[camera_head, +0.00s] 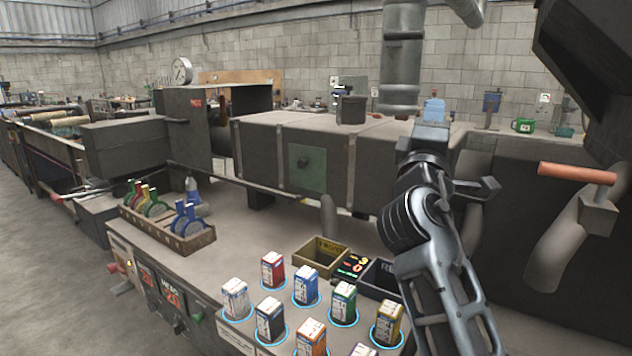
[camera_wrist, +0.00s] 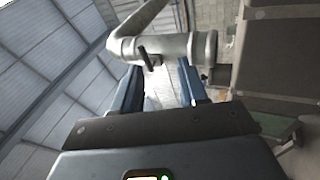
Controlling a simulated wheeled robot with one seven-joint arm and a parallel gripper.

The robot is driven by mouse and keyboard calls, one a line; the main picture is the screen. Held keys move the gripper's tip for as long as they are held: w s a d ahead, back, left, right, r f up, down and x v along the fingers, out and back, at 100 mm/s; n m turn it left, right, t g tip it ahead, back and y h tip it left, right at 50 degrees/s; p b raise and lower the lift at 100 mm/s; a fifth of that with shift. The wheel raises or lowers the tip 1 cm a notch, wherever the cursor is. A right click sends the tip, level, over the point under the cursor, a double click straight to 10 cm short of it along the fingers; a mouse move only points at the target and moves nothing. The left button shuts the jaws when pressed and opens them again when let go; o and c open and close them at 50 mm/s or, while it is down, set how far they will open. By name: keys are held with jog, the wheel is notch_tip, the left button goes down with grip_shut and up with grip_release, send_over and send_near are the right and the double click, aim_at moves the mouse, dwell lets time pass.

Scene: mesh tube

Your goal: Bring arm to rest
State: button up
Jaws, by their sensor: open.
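My arm rises from the lower right of the head view, folded up in front of the dark machine (camera_head: 390,165). My gripper (camera_head: 434,108) is at its top, pointing up and away, below the grey vertical pipe (camera_head: 401,60). In the wrist view my gripper (camera_wrist: 160,85) has its two blue-grey fingers apart with nothing between them. Beyond the fingers the wrist view shows a grey pipe (camera_wrist: 165,48) and the roof.
Several small coloured boxes (camera_head: 305,285) stand in blue rings on the bench (camera_head: 250,250). Two open bins (camera_head: 320,257) lie behind them. A wooden rack (camera_head: 170,235) with coloured clamp-like items is at the left. An orange-handled lever (camera_head: 577,173) sticks out at the right.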

jog(key=s+f+y, duration=0.4)
jog(key=f, duration=0.8)
jog(key=s+a+f+m+g+y, duration=0.1)
jog(key=s+f+m+g+y, duration=0.25)
jog(key=s+f, duration=1.7)
jog(key=s+f+m+g+y, duration=0.2)
jog(key=s+f+m+y, duration=0.15)
jog(key=s, duration=1.25)
jog(key=s+d+r+m, duration=0.1)
jog(key=s+r+m, duration=0.1)
jog(key=s, duration=0.6)
jog(key=s+d+r+m+h, duration=0.1)
jog(key=s+d+r+m, duration=0.1)
jog(key=s, duration=0.5)
jog(key=shift+s+d+r+m+g+h, duration=0.15)
jog(key=shift+s+r+m+g+h, duration=0.2)
jog(key=shift+r+m, duration=0.4)
jog(key=shift+f, duration=0.15)
